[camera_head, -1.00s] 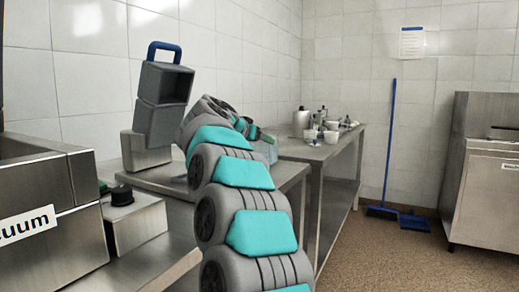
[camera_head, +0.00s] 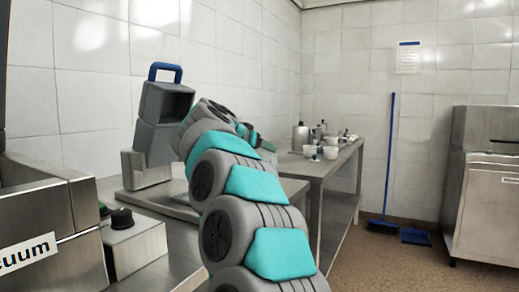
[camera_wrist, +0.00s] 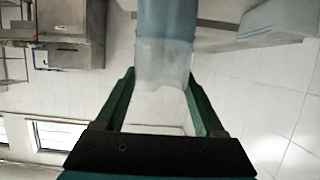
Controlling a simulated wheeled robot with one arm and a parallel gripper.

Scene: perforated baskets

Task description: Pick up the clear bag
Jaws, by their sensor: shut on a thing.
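The clear bag (camera_wrist: 165,45) is pale blue and see-through. In the wrist view it sits between the two green fingers of my gripper (camera_wrist: 160,80) and reaches up out of the frame. My gripper is shut on its near end, and the rest of the bag stretches away from the fingers. In the head view my gripper (camera_head: 256,140) shows only as a small dark green part behind my arm, above the steel counter. A pale patch of the bag (camera_head: 268,155) shows beside it, mostly hidden.
A vacuum machine (camera_head: 35,225) is in front. Several cups and pots (camera_head: 318,140) stand on the far table (camera_head: 330,165).

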